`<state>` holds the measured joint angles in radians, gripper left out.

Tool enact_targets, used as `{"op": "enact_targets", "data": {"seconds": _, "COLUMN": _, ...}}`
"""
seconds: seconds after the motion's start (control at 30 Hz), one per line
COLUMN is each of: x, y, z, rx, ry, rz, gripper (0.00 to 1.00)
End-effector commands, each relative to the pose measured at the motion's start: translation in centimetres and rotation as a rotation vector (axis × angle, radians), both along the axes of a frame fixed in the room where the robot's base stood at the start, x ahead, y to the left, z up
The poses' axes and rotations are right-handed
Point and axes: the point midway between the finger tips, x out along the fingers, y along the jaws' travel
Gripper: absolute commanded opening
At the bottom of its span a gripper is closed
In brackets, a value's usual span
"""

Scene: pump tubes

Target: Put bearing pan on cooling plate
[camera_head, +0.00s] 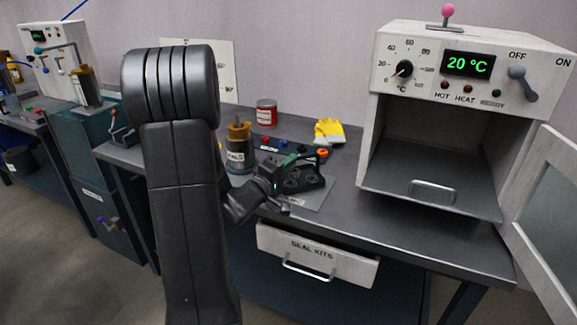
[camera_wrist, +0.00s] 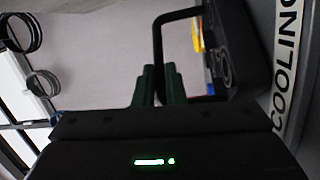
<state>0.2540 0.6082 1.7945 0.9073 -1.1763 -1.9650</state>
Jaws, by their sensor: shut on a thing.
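The black bearing pan (camera_head: 303,180), with dark rings in it, is over the grey cooling plate (camera_head: 322,197) on the bench. I cannot tell whether it touches the plate. My gripper (camera_head: 284,163) is at the pan's left side, its green fingers shut on the pan's handle. In the wrist view the green fingers (camera_wrist: 160,85) close on the thin black handle, and the pan (camera_wrist: 238,50) is at upper right. The plate (camera_wrist: 290,60) also shows there at the right edge, lettered COOLING. My gripper and the pan hide much of the plate.
The white oven (camera_head: 440,110) stands at right with its door (camera_head: 545,200) open. A SEAL KITS drawer (camera_head: 315,258) sticks out below the bench. Bench before the oven is clear.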

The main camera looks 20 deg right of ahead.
Motion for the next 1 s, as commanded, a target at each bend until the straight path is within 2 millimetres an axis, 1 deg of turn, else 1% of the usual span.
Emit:
{"op": "enact_targets", "data": {"seconds": 0.17, "x": 0.0, "y": 0.0, "z": -0.2, "rx": -0.002, "ry": -0.001, "rz": 0.000, "gripper": 0.00}}
{"op": "enact_targets", "data": {"seconds": 0.2, "x": 0.0, "y": 0.0, "z": -0.2, "rx": 0.001, "ry": 0.000, "rz": 0.000, "gripper": 0.16}}
{"op": "enact_targets", "data": {"seconds": 0.27, "x": 0.0, "y": 0.0, "z": -0.2, "rx": 0.001, "ry": 0.000, "rz": 0.000, "gripper": 0.28}}
{"op": "enact_targets", "data": {"seconds": 0.3, "x": 0.0, "y": 0.0, "z": -0.2, "rx": 0.001, "ry": 0.000, "rz": 0.000, "gripper": 0.32}}
{"op": "enact_targets", "data": {"seconds": 0.6, "x": 0.0, "y": 0.0, "z": 0.1, "rx": 0.000, "ry": 0.000, "rz": 0.000, "gripper": 0.32}}
{"op": "enact_targets", "data": {"seconds": 0.67, "x": -0.1, "y": 0.3, "z": 0.0, "rx": 0.001, "ry": 0.000, "rz": 0.001, "gripper": 0.32}}
{"op": "enact_targets", "data": {"seconds": 0.77, "x": -0.7, "y": 1.5, "z": -0.1, "rx": 0.002, "ry": 0.002, "rz": 0.002, "gripper": 0.32}}
{"op": "enact_targets", "data": {"seconds": 1.0, "x": -3.2, "y": 6.1, "z": -0.6, "rx": 0.000, "ry": 0.002, "rz": 0.004, "gripper": 0.32}}
